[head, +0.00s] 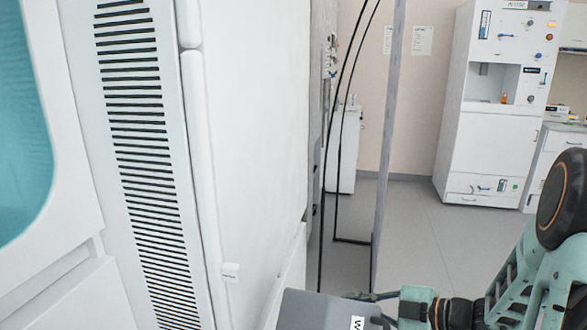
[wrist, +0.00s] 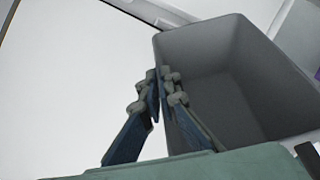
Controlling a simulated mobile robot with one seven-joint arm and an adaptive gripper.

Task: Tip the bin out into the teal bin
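The grey bin (head: 322,310) shows at the bottom edge of the head view, partly cut off, with a white label on its side. In the wrist view the bin (wrist: 245,75) is open towards the camera, and its visible inside looks empty. My gripper (wrist: 160,80) is shut on the bin's wall at the rim, one finger outside and one inside. In the head view my gripper (head: 372,297) is at the bin's right side, partly hidden. I see no teal bin in either view.
A tall white cabinet (head: 255,130) with a black vent grille (head: 140,150) and a teal window (head: 22,120) stands close on the left. Black cables (head: 340,130) hang beside a grey post (head: 388,130). A white machine (head: 490,110) stands at the back right. Grey floor (head: 420,230) between is clear.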

